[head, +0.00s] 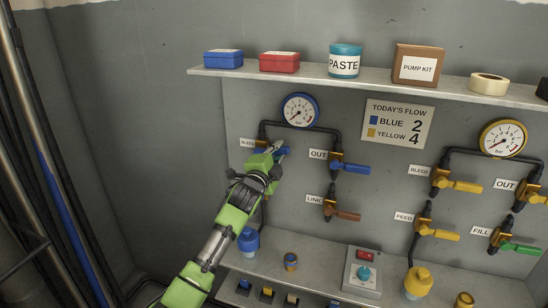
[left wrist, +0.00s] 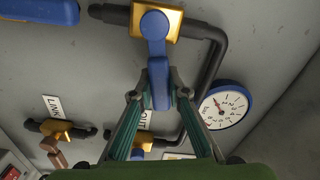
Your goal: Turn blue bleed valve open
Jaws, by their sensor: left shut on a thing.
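The blue bleed valve's handle (head: 259,151) sits beside the BLEED label (head: 247,143) and is partly hidden by my left gripper (head: 276,150). In the left wrist view, the blue handle (left wrist: 155,45) runs from the brass valve body (left wrist: 140,20) down between the fingers. It lies crosswise to the dark pipe there. My left gripper (left wrist: 158,88) is shut on the handle's free end, with a finger on each side. My right gripper is in neither view.
The blue OUT valve handle (head: 350,169) and brown LINK handle (head: 347,215) are close by on the right. The blue-rimmed gauge (head: 300,110) is above. A lower shelf holds a blue bottle (head: 248,240) and a control box (head: 362,272).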

